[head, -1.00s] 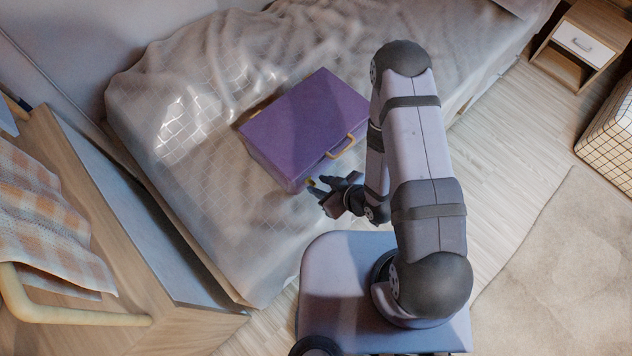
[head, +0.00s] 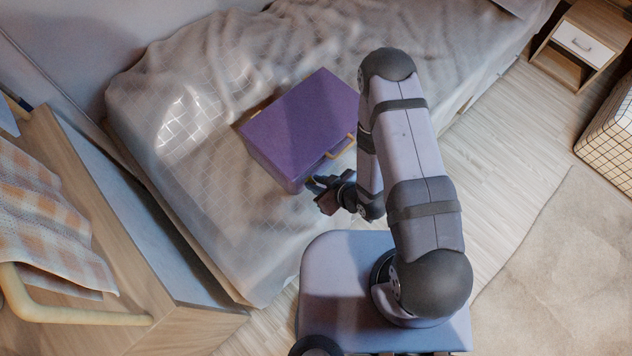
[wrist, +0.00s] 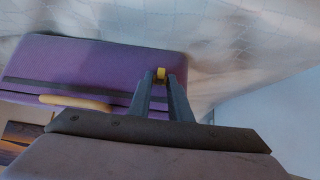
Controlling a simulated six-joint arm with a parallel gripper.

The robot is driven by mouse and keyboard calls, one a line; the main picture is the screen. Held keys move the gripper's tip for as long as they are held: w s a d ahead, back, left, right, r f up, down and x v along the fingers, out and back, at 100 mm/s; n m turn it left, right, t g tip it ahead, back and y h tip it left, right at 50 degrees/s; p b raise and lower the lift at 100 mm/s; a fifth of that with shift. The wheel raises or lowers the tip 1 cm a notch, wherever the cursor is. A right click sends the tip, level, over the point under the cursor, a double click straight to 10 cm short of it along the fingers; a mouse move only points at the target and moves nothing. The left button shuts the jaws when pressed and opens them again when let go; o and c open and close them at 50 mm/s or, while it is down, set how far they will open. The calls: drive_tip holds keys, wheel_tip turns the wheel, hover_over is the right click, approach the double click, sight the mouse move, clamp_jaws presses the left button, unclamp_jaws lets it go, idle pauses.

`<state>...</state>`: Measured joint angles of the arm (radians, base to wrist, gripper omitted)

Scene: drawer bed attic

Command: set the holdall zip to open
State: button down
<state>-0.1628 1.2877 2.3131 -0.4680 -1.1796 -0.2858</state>
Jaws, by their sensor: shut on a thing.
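The holdall (head: 300,125) is a purple, box-shaped case lying on the bed, with a tan handle (head: 341,147) on its near side. In the wrist view its purple side (wrist: 95,66) fills the left, with the handle (wrist: 75,102) below. A small yellow zip pull (wrist: 161,73) shows at the holdall's right end, between the tips of my gripper (wrist: 163,82). My gripper is shut on the zip pull. In the head view my gripper (head: 313,187) is at the holdall's near corner, and the pull is mostly hidden there by the fingers.
The bed (head: 215,205) has a rumpled grey cover, with free room around the holdall. A wooden unit with a checked cloth (head: 45,215) stands at left. A nightstand (head: 582,45) and a gridded box (head: 612,125) are at right.

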drive_tip(key=w+d+b, duration=0.2)
drive_tip(key=w+d, duration=1.6)
drive_tip(key=shift+w+r, duration=0.1)
drive_tip(key=c, duration=1.8)
unclamp_jaws()
drive_tip(key=shift+w, duration=0.1)
drive_tip(key=shift+c, duration=0.2)
drive_tip(key=b+v, duration=0.1)
drive_tip(key=v, duration=0.6)
drive_tip(key=shift+d, duration=0.15)
